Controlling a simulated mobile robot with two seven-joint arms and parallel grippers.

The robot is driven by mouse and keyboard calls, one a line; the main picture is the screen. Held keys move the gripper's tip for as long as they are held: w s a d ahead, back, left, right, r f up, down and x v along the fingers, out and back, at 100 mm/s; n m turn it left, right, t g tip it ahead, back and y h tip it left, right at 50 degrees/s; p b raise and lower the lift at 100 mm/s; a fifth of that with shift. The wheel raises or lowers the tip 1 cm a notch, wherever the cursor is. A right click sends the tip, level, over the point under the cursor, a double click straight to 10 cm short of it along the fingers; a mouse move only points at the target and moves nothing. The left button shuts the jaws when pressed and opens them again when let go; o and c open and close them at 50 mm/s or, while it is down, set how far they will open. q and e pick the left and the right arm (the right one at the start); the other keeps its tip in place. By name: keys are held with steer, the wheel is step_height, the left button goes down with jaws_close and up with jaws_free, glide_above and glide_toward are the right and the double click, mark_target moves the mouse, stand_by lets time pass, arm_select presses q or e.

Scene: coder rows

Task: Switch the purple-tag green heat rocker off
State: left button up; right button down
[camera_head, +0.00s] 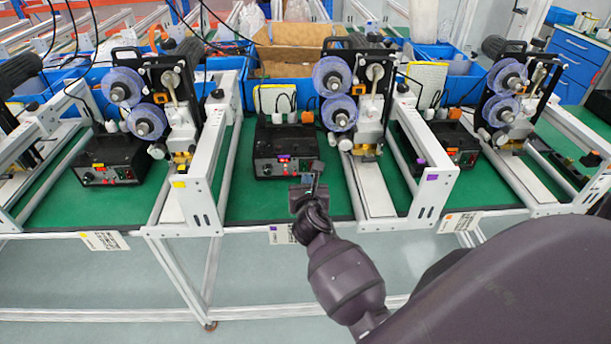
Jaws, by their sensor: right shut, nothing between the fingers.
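The purple-tag control box (268,142) is a black box on the green bench top in the middle bay. A small purple tag (284,158) sits on its front panel, with red lit marks and a knob below. The green heat rocker is too small and too close to my gripper to make out its position clearly. My right gripper (315,168) is shut and empty, in front of the right end of the box's panel. It hides part of that end. I cannot tell whether it touches the panel. My left gripper is not in view.
A yellow-tag box (110,152) stands in the left bay and an orange-tag box (455,133) in the right. White frame posts (205,190) divide the bays. A machine with blue reels (332,76) stands right of the middle box. Bare green bench (245,205) lies in front.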

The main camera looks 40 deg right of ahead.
steer(key=shift+s+a+r, duration=0.35)
steer(key=shift+s+a, duration=0.05)
steer(key=shift+s, duration=0.2)
steer(key=shift+s+a+r, duration=0.35)
steer(key=shift+s+a, duration=0.05)
steer(key=shift+s, duration=0.2)
steer(key=shift+m, duration=0.3)
steer(key=s+a+f+m+t+y, duration=0.15)
steer(key=a+m+y, duration=0.35)
steer(key=m, duration=1.5)
steer(key=s+a+f+m+g+y, duration=0.1)
steer(key=s+f+m, duration=0.3)
steer(key=s, duration=0.6)
steer(key=s+a+f+m+g+y, duration=0.1)
steer(key=s+f+m+g+y, duration=0.1)
steer(key=s+f+m, duration=0.2)
steer(key=s+f, duration=0.3)
steer(key=s, duration=0.3)
steer(key=shift+a, duration=0.15)
